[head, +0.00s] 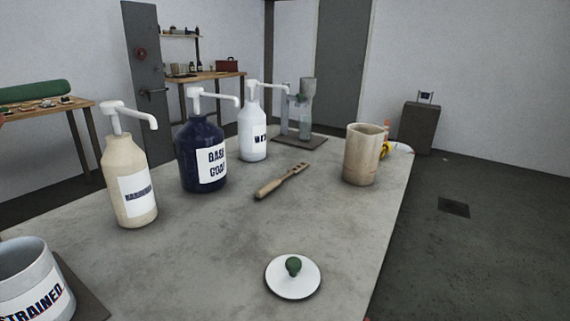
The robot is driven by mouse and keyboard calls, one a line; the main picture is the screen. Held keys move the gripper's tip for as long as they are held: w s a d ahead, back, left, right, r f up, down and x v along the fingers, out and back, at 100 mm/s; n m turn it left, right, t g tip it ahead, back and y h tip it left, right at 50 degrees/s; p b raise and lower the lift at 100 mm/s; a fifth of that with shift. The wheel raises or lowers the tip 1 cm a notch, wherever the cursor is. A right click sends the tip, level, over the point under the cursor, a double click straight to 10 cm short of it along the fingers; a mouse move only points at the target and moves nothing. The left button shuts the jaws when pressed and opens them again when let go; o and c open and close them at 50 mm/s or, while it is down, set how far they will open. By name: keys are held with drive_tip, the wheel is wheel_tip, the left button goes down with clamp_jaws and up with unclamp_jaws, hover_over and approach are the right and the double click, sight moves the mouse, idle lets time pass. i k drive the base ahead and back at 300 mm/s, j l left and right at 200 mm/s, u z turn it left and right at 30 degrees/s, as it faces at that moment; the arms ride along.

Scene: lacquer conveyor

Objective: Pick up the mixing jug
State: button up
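A beige, open-topped vessel (361,157) stands upright near the right edge of the grey table (220,265). It looks like the mixing jug, with stained, worn sides. No handle can be made out, and its inside is mostly hidden. My gripper is not in view, and nothing touches the vessel.
Three pump bottles, beige (131,185), dark blue (186,155) and white (252,135), stand at left.

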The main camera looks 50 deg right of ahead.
sight(365, 141)
drive_tip(key=z, duration=1.7)
